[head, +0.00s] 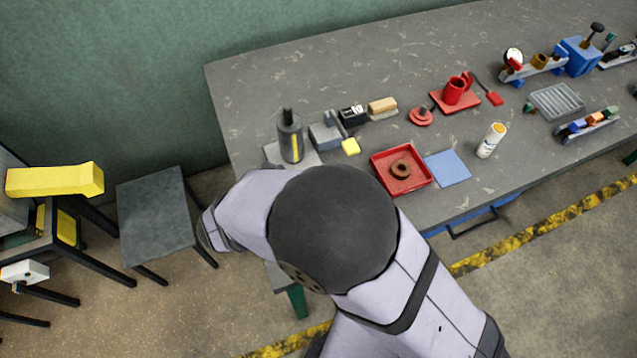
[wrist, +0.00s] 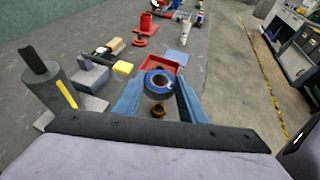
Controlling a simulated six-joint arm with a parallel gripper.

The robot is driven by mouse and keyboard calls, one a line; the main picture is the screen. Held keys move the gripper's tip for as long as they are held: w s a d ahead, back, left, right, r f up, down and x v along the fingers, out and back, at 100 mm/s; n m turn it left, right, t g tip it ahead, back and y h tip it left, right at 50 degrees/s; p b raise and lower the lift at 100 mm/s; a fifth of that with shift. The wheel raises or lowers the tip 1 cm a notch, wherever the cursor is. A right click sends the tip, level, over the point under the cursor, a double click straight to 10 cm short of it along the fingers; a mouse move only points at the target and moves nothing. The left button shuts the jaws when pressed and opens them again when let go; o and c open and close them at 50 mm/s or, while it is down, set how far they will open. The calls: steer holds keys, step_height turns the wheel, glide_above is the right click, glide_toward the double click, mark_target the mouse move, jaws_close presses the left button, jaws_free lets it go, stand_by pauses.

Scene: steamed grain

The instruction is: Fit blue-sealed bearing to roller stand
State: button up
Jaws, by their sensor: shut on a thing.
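In the wrist view my gripper (wrist: 160,92) has its two blue fingers shut on a dark ring-shaped bearing with a blue face (wrist: 158,84). The bearing's open bore faces the camera. The arm hides gripper and bearing in the head view. What appears to be the roller stand (head: 291,140) is an upright dark grey cylinder with a yellow stripe and a narrower black shaft on top. It stands on a grey plate and also shows at left in the wrist view (wrist: 55,85), apart from the bearing.
A red tray (head: 424,184) holds a brown ring (head: 400,168); a blue mat (head: 447,168) lies beside it. A grey block (head: 326,136) and yellow block (head: 351,147) are near the stand. The table's middle has bare patches.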

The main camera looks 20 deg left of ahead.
steer(key=w+d+r+p, duration=0.35)
steer(key=w+r, duration=0.25)
steer(key=r, duration=0.3)
step_height(320, 180, up, 2)
steer(key=n+y+p, duration=0.2)
steer(key=n+y, duration=0.9)
steer(key=y, duration=0.1)
glide_above(287, 108)
steer(key=s, duration=0.2)
steer(key=shift+d+t, duration=0.4)
steer(key=shift+w, duration=0.1)
steer(key=shift+m, duration=0.3)
steer(key=shift+f+b, duration=1.3)
steer(key=shift+f, duration=1.05)
steer(key=shift+f+b, duration=1.45)
steer(key=shift+b, duration=0.4)
